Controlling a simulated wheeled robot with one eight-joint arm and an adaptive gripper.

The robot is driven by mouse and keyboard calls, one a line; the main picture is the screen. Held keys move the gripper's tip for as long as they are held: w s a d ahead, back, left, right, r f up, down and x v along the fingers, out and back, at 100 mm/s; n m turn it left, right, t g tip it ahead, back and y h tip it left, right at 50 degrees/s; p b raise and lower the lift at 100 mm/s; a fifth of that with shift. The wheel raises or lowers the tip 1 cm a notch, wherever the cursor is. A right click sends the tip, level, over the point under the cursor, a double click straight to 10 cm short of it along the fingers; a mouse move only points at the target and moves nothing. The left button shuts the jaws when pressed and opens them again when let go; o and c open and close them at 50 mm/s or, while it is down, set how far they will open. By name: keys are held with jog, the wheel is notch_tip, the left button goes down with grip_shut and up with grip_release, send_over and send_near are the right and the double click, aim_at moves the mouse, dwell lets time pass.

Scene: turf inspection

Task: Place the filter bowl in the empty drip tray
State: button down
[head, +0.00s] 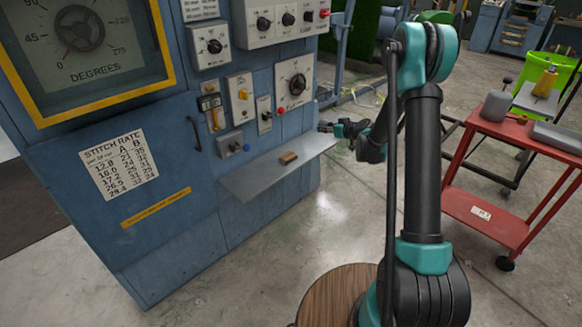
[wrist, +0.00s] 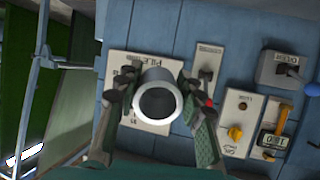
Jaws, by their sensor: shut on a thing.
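My gripper (wrist: 160,112) is shut on a pale grey, hollow round thing, which I take for the filter bowl (wrist: 157,77). In the wrist view one finger lies on each side of it and its round open end faces the camera. In the head view my gripper (head: 334,127) is beside the blue machine, right of its shelf; the bowl cannot be made out there. A grey tray-like thing (head: 558,138) lies on the red cart at the right. I cannot tell whether it is the drip tray, or whether it is empty.
The blue machine (head: 190,215) has knobs and switches. Its grey shelf (head: 258,181) juts out with a small brown block (head: 288,158) on it. The red cart (head: 490,207) also carries a grey rounded thing (head: 495,106).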

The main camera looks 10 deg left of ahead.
jog(key=w+a+f+n+g+y, duration=0.1)
jog(key=w+a+f, duration=0.1)
jog(key=a+f, duration=0.4)
jog(key=w+a+f+n+g+y, duration=0.1)
jog(key=w+a+f+n, duration=0.15)
jog(key=a, duration=0.65)
jog(key=shift+m+y, duration=0.3)
jog(key=shift+m, duration=0.05)
jog(key=shift+s+a+f, duration=0.1)
jog(key=shift+s+f, duration=0.1)
jog(key=shift+f, duration=2.5)
jog(key=shift+s+f, duration=0.2)
jog(key=shift+f, duration=2.5)
jog(key=shift+f, duration=0.4)
jog(key=shift+f, duration=0.2)
jog(key=c, duration=1)
grip_release()
jog(key=shift+o, duration=0.2)
jog(key=shift+r, duration=0.1)
